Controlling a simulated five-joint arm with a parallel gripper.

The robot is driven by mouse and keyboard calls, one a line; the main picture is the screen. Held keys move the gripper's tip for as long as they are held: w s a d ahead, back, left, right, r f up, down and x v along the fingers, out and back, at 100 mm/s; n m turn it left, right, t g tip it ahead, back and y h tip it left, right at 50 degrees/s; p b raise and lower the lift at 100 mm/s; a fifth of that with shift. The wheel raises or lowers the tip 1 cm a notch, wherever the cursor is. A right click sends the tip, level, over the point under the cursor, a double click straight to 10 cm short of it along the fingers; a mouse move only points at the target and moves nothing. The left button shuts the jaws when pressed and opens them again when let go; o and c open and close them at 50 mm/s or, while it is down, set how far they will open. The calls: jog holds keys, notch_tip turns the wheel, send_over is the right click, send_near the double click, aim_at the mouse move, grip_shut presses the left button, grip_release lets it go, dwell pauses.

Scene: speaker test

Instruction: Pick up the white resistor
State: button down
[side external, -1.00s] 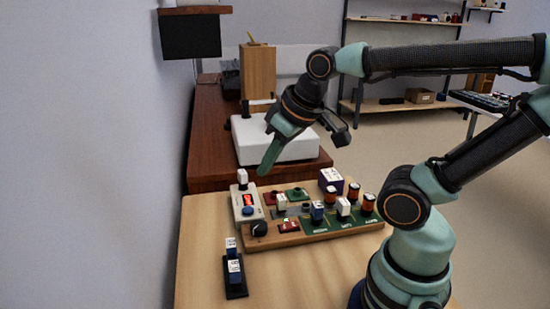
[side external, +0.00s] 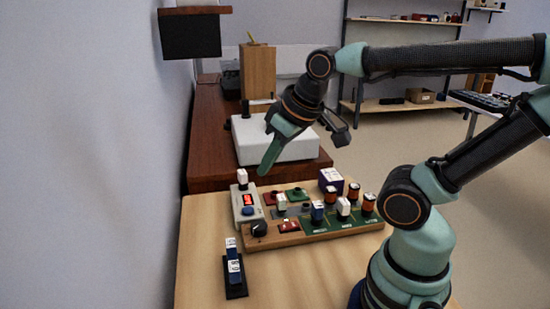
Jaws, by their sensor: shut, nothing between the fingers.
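My gripper (side external: 265,168) points down and left above the far left part of the wooden test board (side external: 290,238). Its green fingers look shut, with nothing visible between them, and the tip is apart from the parts below. Several small white-topped blocks are in view, and I cannot tell for sure which is the white resistor. One white block (side external: 242,176) stands upright on the grey meter box (side external: 246,211) at the board's left. Another white-topped block (side external: 281,200) stands mid-board, and another (side external: 343,205) stands on the green panel at the right.
Orange-black cylinders (side external: 369,202) and a white-purple box (side external: 331,180) are at the board's right and back. A black knob (side external: 259,230) is at its front left. A dark stand (side external: 236,289) holds blue-white blocks at front left. The front table (side external: 285,280) is mostly bare.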

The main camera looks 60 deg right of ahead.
dwell(0.3)
jog(key=shift+c, duration=1.6)
grip_release()
jog(key=shift+w, duration=0.1)
jog(key=n+g, duration=0.6)
jog(key=n, duration=0.6)
send_over(242, 172)
notch_tip(242, 172, down, 8)
notch_tip(242, 172, down, 5)
jog(key=shift+w+a+f, duration=0.1)
jog(key=shift+f, duration=2.8)
